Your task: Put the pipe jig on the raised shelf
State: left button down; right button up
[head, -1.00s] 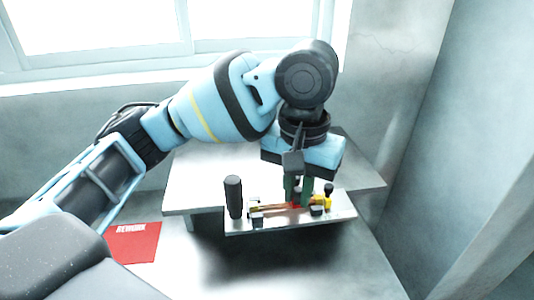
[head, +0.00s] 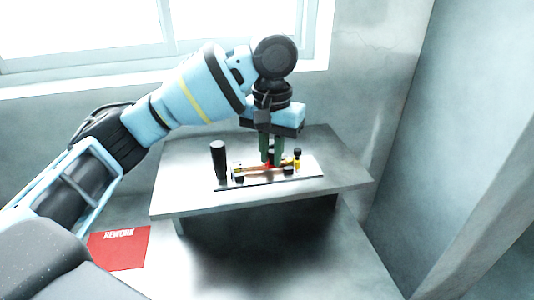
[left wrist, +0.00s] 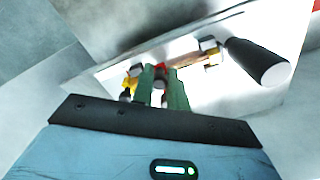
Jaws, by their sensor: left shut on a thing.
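The pipe jig (head: 308,171) is a flat pale plate with a black upright handle (head: 219,160) at its left end, an orange-brown pipe, dark blocks and a yellow clamp. It is over the raised shelf (head: 340,182), a grey metal platform, and looks level. I cannot tell whether its plate touches the shelf top. My left gripper (head: 271,161) points down with green fingers shut on the middle of the jig, near a red part. The left wrist view shows the jig plate (left wrist: 205,92) and the handle (left wrist: 258,62) beyond the fingers. My right gripper is not in view.
A red mat (head: 120,249) marked REWORK lies on the lower table at left. The shelf top has free room around the jig. A window and wall stand behind, and a grey wall stands close on the right.

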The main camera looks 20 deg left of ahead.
pick_arm(q)
jog(key=shift+w+a, duration=0.6)
jog(key=shift+w, duration=0.25)
jog(key=shift+w+a, duration=0.55)
jog(key=shift+w, duration=0.25)
jog(key=shift+w+f, duration=0.1)
jog(key=shift+w+a, duration=0.25)
jog(key=shift+f, duration=1.75)
jog(key=shift+f, duration=0.15)
jog(key=c, duration=1.4)
grip_release()
jog(key=shift+f, duration=0.1)
